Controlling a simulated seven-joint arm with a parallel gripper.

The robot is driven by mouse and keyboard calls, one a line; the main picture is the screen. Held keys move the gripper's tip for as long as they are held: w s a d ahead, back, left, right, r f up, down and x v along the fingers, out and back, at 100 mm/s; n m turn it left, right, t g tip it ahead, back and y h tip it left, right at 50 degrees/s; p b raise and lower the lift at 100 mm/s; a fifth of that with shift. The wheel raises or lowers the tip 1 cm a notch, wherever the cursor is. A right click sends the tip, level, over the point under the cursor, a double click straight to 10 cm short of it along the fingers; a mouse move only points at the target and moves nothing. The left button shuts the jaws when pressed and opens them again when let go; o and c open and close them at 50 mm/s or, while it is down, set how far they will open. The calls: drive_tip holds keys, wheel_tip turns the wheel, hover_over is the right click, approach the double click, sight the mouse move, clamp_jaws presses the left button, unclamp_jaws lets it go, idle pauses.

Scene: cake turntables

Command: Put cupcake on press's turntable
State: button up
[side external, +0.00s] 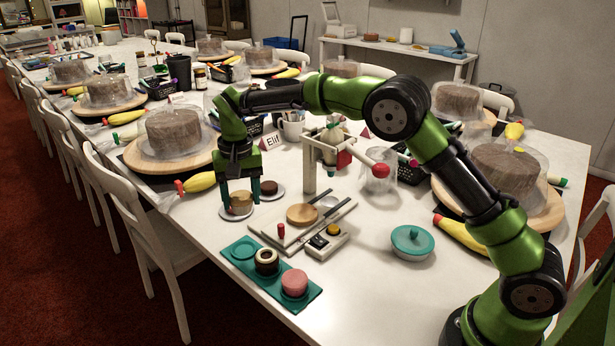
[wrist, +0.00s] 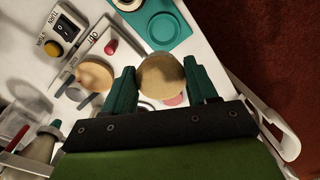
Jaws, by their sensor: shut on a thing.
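My gripper (side external: 240,191) points down and is shut on a tan cupcake (side external: 240,204). In the wrist view the cupcake (wrist: 162,74) sits between the two teal fingers. In the side view it is over a white saucer (side external: 226,213) at the left of the press; I cannot tell whether it touches the saucer. The press's turntable (side external: 302,214) is a small round wooden disc, empty, to the right of my gripper. It also shows in the wrist view (wrist: 94,75), left of the fingers.
A dark cupcake (side external: 269,187) stands on another saucer behind my gripper. The press post (side external: 309,168) with a red-knobbed lever rises behind the turntable. A switch box (side external: 327,240) lies in front.

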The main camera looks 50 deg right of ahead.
drive_tip(key=s+d+m, duration=0.5)
drive_tip(key=s+d, duration=0.8)
drive_tip(key=m, duration=0.2)
hover_over(302, 215)
wheel_tip(302, 215, down, 5)
drive_tip(key=shift+f, duration=1.7)
drive_tip(key=shift+f, duration=0.15)
drive_tip(key=o, duration=1.1)
drive_tip(key=shift+c, duration=0.2)
